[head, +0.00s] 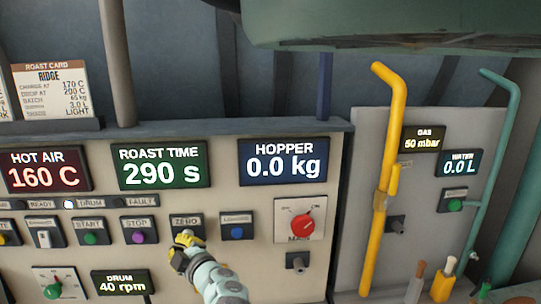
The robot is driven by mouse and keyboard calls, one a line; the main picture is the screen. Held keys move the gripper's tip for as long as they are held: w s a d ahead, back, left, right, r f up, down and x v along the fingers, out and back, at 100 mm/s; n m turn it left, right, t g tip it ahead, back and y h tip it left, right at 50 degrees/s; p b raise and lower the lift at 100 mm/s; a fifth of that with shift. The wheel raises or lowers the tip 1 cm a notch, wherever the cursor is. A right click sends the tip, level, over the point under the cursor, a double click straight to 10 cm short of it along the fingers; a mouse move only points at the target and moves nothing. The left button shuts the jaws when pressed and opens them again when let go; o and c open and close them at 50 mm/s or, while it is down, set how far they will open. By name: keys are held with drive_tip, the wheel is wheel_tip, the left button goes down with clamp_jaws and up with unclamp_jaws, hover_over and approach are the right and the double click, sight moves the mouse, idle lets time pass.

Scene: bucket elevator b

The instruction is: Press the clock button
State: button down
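I see no button with a legible clock label on the control panel (225,190). A green display (162,163) there reads ROAST TIME 290 s. Below it are the START button (90,238), green, and the STOP button (138,237), purple. A blue button (237,232) further right has a label too small to read. My gripper (184,243), with yellow fingers, is in front of the button place labelled ZERO (186,220) and hides the button there. I cannot tell whether it touches it. Its fingers look close together, but their opening is unclear.
A HOPPER display (283,162) reads 0.0 kg. A red MAIN switch (302,221) is right of the blue button. A yellow gas pipe (393,140) stands out from the right panel. A large dark green body (400,22) hangs overhead. Brushes or tools (443,279) stand at lower right.

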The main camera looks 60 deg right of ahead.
drive_tip(key=shift+w+d, duration=0.15)
idle(0.4)
drive_tip(key=shift+s+a+p, duration=0.3)
drive_tip(key=shift+s+a, duration=0.4)
drive_tip(key=s+a, duration=0.2)
drive_tip(key=s+a+p, duration=0.1)
drive_tip(key=s+a, duration=0.1)
drive_tip(key=shift+a, duration=0.25)
drive_tip(key=shift+w, duration=0.1)
idle(0.5)
